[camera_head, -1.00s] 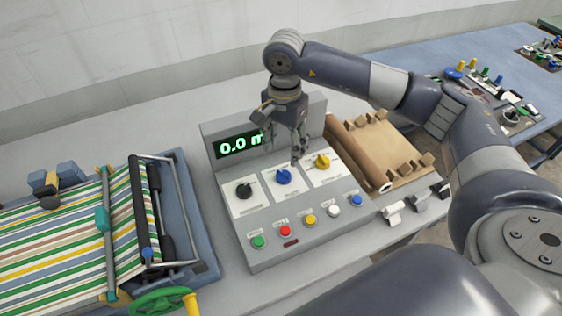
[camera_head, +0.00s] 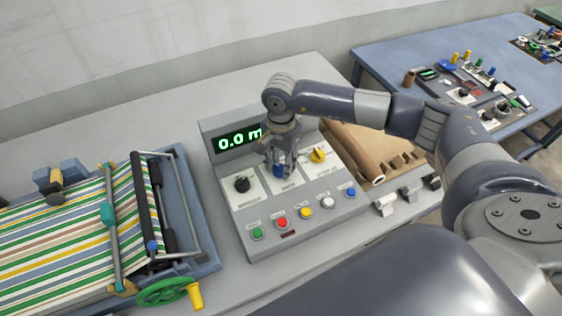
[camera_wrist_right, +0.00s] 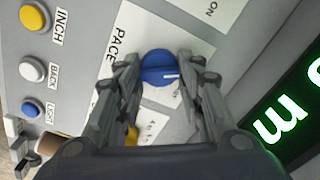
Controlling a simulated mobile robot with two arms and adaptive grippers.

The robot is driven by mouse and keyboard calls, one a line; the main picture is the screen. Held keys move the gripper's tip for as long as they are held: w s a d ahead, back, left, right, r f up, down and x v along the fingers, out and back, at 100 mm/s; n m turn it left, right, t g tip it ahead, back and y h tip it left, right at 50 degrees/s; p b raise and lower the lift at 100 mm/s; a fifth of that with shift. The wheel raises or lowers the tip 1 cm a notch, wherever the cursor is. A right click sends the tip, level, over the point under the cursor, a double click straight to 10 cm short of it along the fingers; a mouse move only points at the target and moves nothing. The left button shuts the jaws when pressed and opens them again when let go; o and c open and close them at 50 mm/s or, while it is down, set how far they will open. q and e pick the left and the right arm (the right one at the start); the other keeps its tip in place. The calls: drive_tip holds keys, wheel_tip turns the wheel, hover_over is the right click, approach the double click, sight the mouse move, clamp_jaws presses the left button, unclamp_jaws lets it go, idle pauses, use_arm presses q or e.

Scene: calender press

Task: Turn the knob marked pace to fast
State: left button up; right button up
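The blue knob (camera_wrist_right: 158,68) sits on a white plate marked PACE (camera_wrist_right: 118,48) in the right wrist view. In the head view the blue knob (camera_head: 279,171) is partly covered by my right gripper (camera_head: 279,163). In the right wrist view my right gripper (camera_wrist_right: 160,78) has its two fingers apart, one on each side of the knob. I cannot tell whether the fingers touch it. A white pointer line shows on the knob's face. The knob's setting words are too small or hidden to read. My left gripper is not in view.
The grey control panel (camera_head: 237,220) also holds a black knob (camera_head: 242,184), a yellow knob (camera_head: 318,155), several coloured buttons and a green display (camera_head: 238,139). A striped-cloth press (camera_head: 85,225) stands left, a brown roll (camera_head: 352,150) right.

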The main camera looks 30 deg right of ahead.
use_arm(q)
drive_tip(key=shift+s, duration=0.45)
use_arm(e)
drive_tip(key=c, duration=0.3)
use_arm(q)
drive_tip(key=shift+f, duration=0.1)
use_arm(e)
drive_tip(key=shift+f+m+b, duration=0.15)
drive_tip(key=shift+m+b, duration=0.75)
drive_tip(key=shift+b, duration=0.25)
drive_tip(key=m+b, duration=0.3)
drive_tip(key=shift+m, duration=0.3)
drive_tip(key=m+b, duration=0.3)
drive_tip(key=shift+s, duration=0.1)
use_arm(q)
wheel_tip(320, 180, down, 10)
drive_tip(key=b, duration=0.2)
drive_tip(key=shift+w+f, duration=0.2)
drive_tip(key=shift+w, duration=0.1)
use_arm(e)
drive_tip(key=shift+r+m, duration=0.2)
drive_tip(key=shift+m, duration=1.6)
